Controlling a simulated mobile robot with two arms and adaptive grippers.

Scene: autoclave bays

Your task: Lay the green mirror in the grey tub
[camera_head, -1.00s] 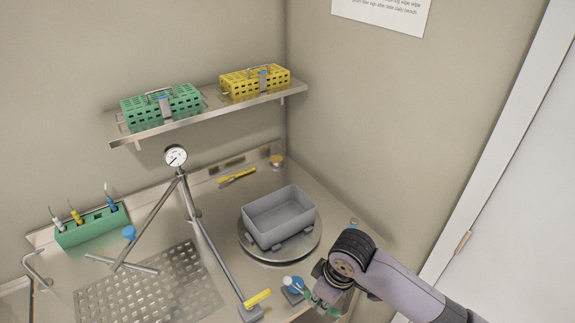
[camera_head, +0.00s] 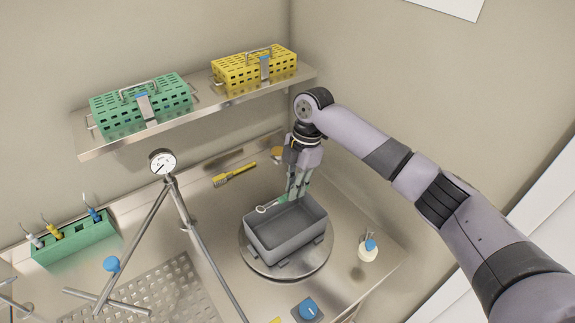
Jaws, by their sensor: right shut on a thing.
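The grey tub (camera_head: 296,241) stands on a round metal turntable (camera_head: 262,262) on the steel bench. My right gripper (camera_head: 294,195) points down at the tub's far side and is shut on the green mirror (camera_head: 281,199). The mirror's green handle is between the fingertips, and its small round head (camera_head: 261,209) points left, at about the tub's far left rim. I cannot tell how high the mirror is above the tub. The tub looks empty inside. My left gripper is not in view.
A green rack (camera_head: 75,243) with several mirrors stands at the left. A shelf (camera_head: 200,107) above carries green and yellow baskets. A white pot (camera_head: 368,251) stands right of the tub.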

